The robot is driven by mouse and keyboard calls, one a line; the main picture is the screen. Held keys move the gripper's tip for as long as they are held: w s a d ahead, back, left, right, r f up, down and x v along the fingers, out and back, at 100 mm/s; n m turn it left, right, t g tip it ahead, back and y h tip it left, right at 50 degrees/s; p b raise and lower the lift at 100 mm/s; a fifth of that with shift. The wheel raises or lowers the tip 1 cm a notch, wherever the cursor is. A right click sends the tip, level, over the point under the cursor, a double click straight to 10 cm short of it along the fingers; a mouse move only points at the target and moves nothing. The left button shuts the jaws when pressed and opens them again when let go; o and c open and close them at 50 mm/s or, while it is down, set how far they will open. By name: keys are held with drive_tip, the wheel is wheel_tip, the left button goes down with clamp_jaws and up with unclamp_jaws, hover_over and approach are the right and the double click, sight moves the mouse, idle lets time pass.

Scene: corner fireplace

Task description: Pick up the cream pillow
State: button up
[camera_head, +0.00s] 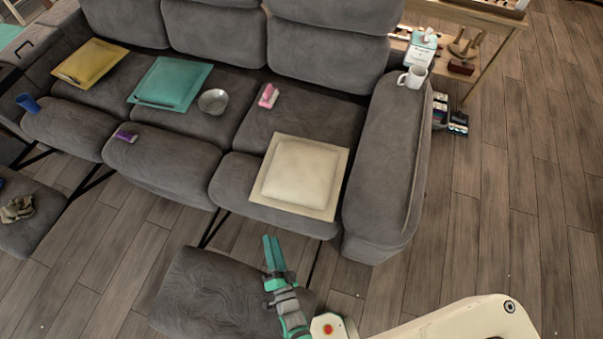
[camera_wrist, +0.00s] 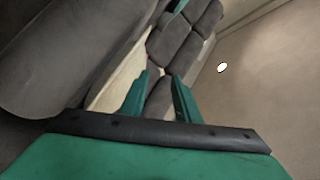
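The cream pillow (camera_head: 298,178) is square with a flat pale border. It lies on the right seat of the grey sofa, next to the right armrest. My gripper (camera_head: 270,238) is in front of and below the pillow in the head view, apart from it, above the gap between the sofa and a grey footrest. In the wrist view, the two green fingers of my gripper (camera_wrist: 160,76) stand apart with nothing between them. A pale strip of the cream pillow (camera_wrist: 118,82) shows to the left of the fingers, partly hidden by the left one.
The grey sofa (camera_head: 240,118) also holds a teal pillow (camera_head: 172,84), a yellow pillow (camera_head: 90,63), a metal bowl (camera_head: 213,101) and a pink item (camera_head: 268,96). A white mug (camera_head: 413,77) stands on the right armrest. A grey footrest (camera_head: 215,295) lies below. Wooden floor is clear at right.

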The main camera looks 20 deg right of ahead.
sight(257, 194)
drive_tip(key=w+f+m, duration=0.2)
drive_tip(key=w, duration=0.4)
drive_tip(key=w+a+f+m+h, duration=0.1)
drive_tip(key=w+f+m, duration=0.1)
drive_tip(key=w, duration=0.4)
drive_tip(key=w+f+m, duration=0.3)
drive_tip(key=w, duration=0.2)
drive_tip(key=shift+w+a+f+h, duration=0.15)
drive_tip(key=shift+w+f+h, duration=0.05)
drive_tip(key=shift+w+h, duration=0.2)
drive_tip(key=shift+w+d+f, duration=0.15)
drive_tip(key=shift+w, duration=1.2)
drive_tip(key=shift+w+d+f, duration=0.15)
drive_tip(key=shift+w, duration=1.2)
clamp_jaws()
